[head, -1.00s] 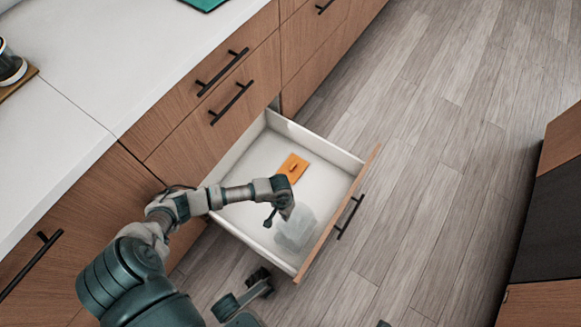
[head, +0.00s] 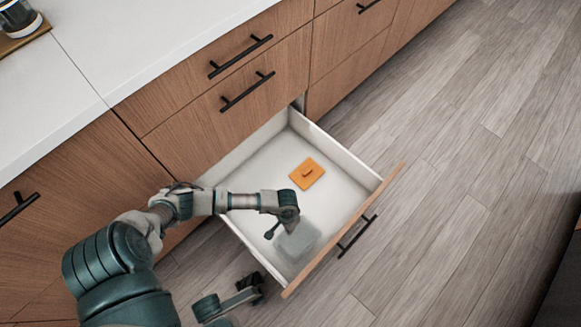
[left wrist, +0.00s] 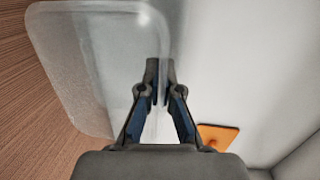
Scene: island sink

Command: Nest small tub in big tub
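A clear, see-through tub (head: 303,238) is in the front part of the open drawer (head: 340,182). In the left wrist view the tub (left wrist: 75,65) fills the upper left, and its near-side wall runs up between my fingers. My left gripper (head: 284,228) reaches down over the drawer at the tub. In the left wrist view the fingertips of this gripper (left wrist: 159,82) are close together and appear shut on the tub's wall. The small gap there is hard to judge. I see only one tub clearly.
An orange flat piece with a small handle (head: 307,173) lies in the drawer behind the tub. The white counter (head: 130,40) runs along the upper left, with a dark-topped jar (head: 18,18) on a board. Open wooden floor lies right of the drawer.

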